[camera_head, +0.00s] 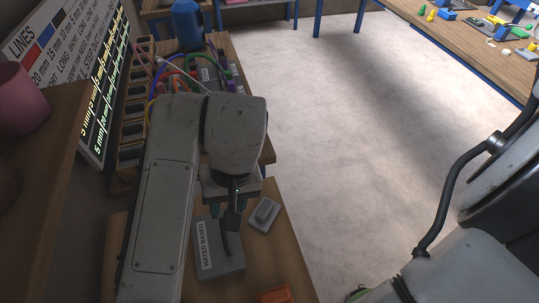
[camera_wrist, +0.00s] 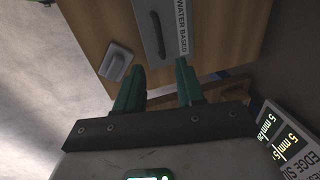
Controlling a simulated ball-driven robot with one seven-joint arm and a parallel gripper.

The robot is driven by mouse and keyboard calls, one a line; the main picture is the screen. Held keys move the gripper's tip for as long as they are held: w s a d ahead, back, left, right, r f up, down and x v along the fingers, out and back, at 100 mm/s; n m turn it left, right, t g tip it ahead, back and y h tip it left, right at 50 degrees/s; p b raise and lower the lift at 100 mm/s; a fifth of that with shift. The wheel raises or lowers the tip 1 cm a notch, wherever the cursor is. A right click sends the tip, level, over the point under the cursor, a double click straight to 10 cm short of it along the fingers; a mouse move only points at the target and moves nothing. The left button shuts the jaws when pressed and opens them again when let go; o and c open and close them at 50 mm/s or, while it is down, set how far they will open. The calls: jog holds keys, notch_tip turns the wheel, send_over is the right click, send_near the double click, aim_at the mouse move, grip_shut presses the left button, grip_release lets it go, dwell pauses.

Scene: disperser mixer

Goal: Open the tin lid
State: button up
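The grey tin (camera_head: 206,262) marked "WATER BASED" lies on the wooden bench below my gripper. A dark curved strip, seemingly a handle (camera_head: 226,240), runs along its flat top; whether this top is a separate lid is unclear. In the wrist view the tin (camera_wrist: 143,14) is at the top centre, with the strip (camera_wrist: 158,36) in line with the gap between my fingers. My gripper (camera_wrist: 160,68) is open and empty, its green fingers apart. In the head view my gripper (camera_head: 228,212) is over the tin's far end, partly hidden by my arm.
A smaller grey block with a raised grip (camera_head: 264,214) lies right of the tin; the wrist view shows it too (camera_wrist: 116,62). An orange item (camera_head: 274,295) is at the near edge. Coloured cables (camera_head: 180,68) and a blue object (camera_head: 187,22) are farther back. Open floor lies right.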

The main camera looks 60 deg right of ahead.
jog(key=d+f+m+b, duration=0.1)
jog(key=d+m+b, duration=0.1)
jog(key=d, duration=0.6)
jog(key=s+d+f+m+h+b, duration=0.1)
jog(key=d+f+m+b, duration=0.1)
jog(key=d, duration=0.5)
jog(key=shift+d+f+m+g+b, duration=0.2)
jog(key=shift+d+m+g+b, duration=0.15)
jog(key=shift+m+b, duration=0.7)
jog(key=shift+m+p, duration=0.25)
jog(key=shift+p, duration=0.1)
